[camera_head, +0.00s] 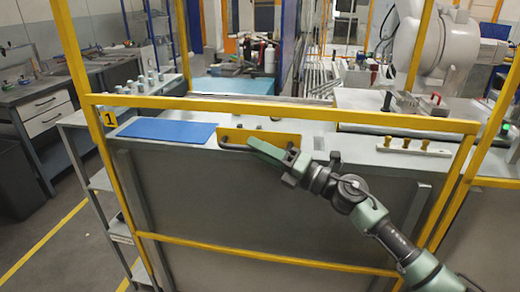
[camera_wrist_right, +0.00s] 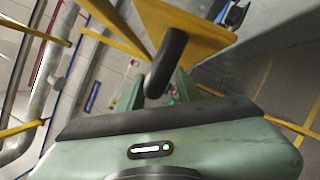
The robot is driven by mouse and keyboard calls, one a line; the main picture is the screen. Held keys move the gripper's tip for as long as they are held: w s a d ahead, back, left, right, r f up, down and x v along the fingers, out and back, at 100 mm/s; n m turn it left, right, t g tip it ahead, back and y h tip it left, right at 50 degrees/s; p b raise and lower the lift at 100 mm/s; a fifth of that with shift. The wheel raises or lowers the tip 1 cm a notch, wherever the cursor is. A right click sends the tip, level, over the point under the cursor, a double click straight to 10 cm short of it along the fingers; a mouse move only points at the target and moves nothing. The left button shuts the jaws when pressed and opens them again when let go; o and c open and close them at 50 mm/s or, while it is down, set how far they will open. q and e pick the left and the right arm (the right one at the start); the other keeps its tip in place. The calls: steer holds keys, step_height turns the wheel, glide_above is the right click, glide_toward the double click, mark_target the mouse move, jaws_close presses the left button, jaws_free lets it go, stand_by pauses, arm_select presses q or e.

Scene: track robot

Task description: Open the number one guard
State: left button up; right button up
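The number one guard is a yellow-framed panel (camera_head: 285,108) in front of the workbench, with a yellow "1" label (camera_head: 109,118) at its upper left. A yellow plate (camera_head: 280,138) on it carries a black handle (camera_head: 234,147). My right gripper (camera_head: 272,152) is at this plate, just right of the handle's visible end. In the right wrist view, the dark handle (camera_wrist_right: 167,62) lies between the two green fingers of my right gripper (camera_wrist_right: 158,92), which are apart. I cannot tell whether either finger touches it. My left gripper is out of view.
Behind the guard, the bench bears a blue mat (camera_head: 165,130) and a white rack with yellow knobs (camera_head: 414,147). A white robot arm (camera_head: 440,45) stands at the back right. A shelf (camera_head: 95,178) and dark cabinets (camera_head: 45,105) are on the left.

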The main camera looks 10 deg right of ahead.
step_height(320, 180, up, 20)
steer(key=p, duration=0.4)
stand_by(0.3)
steer(key=b+v, duration=0.3)
steer(key=v, duration=0.6)
steer(key=shift+b, duration=0.4)
stand_by(0.4)
